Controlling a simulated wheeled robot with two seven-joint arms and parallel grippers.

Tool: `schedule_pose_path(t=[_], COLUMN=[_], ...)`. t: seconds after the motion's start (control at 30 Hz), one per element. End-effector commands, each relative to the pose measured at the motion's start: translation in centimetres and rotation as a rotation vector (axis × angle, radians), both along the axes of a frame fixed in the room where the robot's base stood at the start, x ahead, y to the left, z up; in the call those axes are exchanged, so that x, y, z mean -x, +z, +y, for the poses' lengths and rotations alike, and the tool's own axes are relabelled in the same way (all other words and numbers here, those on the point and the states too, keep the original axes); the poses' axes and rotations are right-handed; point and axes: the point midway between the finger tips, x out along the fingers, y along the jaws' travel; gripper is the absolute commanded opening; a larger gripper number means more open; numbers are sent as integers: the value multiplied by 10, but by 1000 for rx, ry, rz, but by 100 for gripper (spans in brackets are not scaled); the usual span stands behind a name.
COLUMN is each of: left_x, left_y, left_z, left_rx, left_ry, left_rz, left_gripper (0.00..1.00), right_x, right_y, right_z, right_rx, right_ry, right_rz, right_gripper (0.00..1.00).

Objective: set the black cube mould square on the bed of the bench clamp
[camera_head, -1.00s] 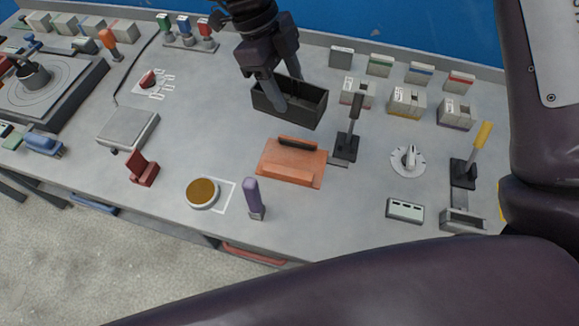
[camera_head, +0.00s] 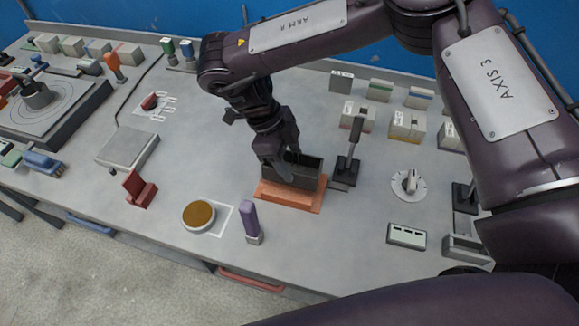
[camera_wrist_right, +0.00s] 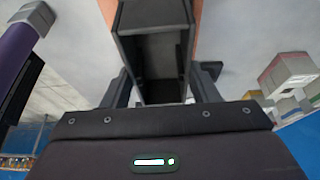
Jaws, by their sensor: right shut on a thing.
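The black cube mould (camera_head: 308,172) is an open-topped dark box. It is over the orange bed of the bench clamp (camera_head: 292,198), and I cannot tell whether it touches it. The mould looks upright and roughly in line with the bed. My right gripper (camera_head: 280,160) is shut on the mould and hides its left part. In the right wrist view the mould (camera_wrist_right: 150,70) sits between the two fingers, with strips of the orange bed (camera_wrist_right: 108,12) beside it. My left gripper is not in view.
A black lever (camera_head: 352,145) stands close right of the clamp. A purple-handled tool (camera_head: 250,218) and a round brown-topped dish (camera_head: 199,214) are in front. A grey dial (camera_head: 408,186) and blocks (camera_head: 407,124) are to the right.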

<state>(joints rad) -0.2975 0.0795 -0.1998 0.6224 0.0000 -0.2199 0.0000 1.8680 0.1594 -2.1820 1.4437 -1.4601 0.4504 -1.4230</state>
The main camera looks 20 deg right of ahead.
Motion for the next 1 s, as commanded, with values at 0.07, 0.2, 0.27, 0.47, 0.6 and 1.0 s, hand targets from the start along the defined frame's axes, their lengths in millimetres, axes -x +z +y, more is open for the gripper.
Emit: schedule_pose_path(t=[0.07, 0.2, 0.27, 0.47, 0.6, 1.0], left_x=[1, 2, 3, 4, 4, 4], left_y=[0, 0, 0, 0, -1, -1], left_z=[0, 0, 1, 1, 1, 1], left_rx=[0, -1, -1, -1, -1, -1], left_ry=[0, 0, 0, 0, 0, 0], left_rz=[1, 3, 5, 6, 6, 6], left_gripper=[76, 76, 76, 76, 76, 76], right_x=[1, 1, 0, 0, 0, 0], right_y=[-9, -30, -35, -37, -39, -40], right_z=[0, 0, 0, 0, 0, 0], right_rx=[0, 0, 0, 0, 0, 1], right_ry=[-1, -2, -2, -1, -1, 0], right_rz=[2, 3, 2, 0, 0, 1], right_gripper=[22, 22, 22, 22, 22, 76])
